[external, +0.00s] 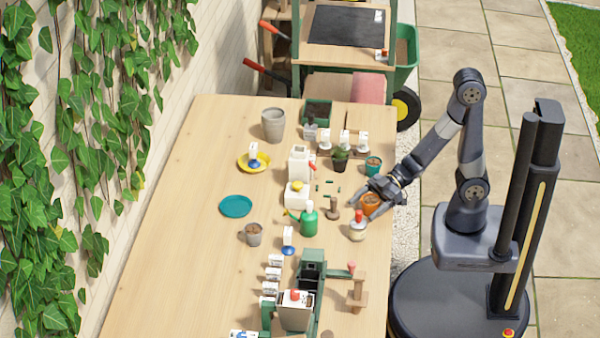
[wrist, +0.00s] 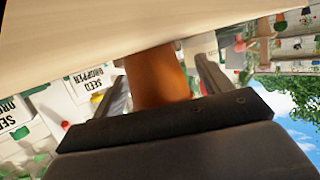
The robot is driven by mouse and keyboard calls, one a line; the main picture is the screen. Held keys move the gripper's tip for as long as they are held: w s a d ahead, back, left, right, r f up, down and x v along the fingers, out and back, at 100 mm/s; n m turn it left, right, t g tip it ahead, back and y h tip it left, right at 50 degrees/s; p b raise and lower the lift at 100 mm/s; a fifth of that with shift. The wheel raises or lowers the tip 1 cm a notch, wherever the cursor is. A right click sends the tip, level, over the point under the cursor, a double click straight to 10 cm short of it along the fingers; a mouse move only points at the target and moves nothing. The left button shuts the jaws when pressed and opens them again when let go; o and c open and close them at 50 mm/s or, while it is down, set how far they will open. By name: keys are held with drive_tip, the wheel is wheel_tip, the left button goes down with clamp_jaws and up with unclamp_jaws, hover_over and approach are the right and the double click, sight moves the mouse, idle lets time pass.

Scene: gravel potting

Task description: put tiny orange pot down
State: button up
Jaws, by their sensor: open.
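The tiny orange pot (external: 371,203) is at the right side of the wooden table, and soil shows in its top. In the wrist view the orange pot (wrist: 157,78) stands between the two fingers of my gripper (wrist: 163,82), its base at the tabletop. My gripper (external: 368,198) is open around the pot in the external view. A gap shows between the pot and each finger in the wrist view.
A teal pot (external: 373,166) and a dark pot with a plant (external: 340,160) stand behind. The left of the table (external: 180,240) is mostly clear.

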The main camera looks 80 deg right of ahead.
sight(375, 199)
drive_tip(key=p+v, duration=0.2)
drive_tip(key=v, duration=0.7)
drive_tip(key=shift+d+r+p, duration=0.1)
drive_tip(key=shift+r+p, duration=0.1)
drive_tip(key=shift+p, duration=0.2)
drive_tip(key=shift+o, duration=0.5)
drive_tip(key=shift+s+d+r, duration=0.1)
drive_tip(key=shift+s+d, duration=0.3)
drive_tip(key=shift+s, duration=0.1)
drive_tip(key=shift+w+a+r+p, duration=0.15)
drive_tip(key=shift+r+p, duration=0.35)
drive_tip(key=shift+p, duration=0.4)
drive_tip(key=w+a+g+h+p, duration=0.1)
drive_tip(key=a+g+h+p, duration=0.1)
drive_tip(key=p, duration=0.5)
drive_tip(key=w+a+g+h+p, duration=0.2)
drive_tip(key=p, duration=0.5)
drive_tip(key=shift+a+f, duration=0.1)
drive_tip(key=shift+w+d+x, duration=0.1)
drive_tip(key=shift+w+x, duration=0.1)
drive_tip(key=shift+x, duration=1.3)
drive_tip(key=shift+w+d+x, duration=0.1)
drive_tip(key=shift+w+x, duration=0.1)
drive_tip(key=shift+x, duration=1.35)
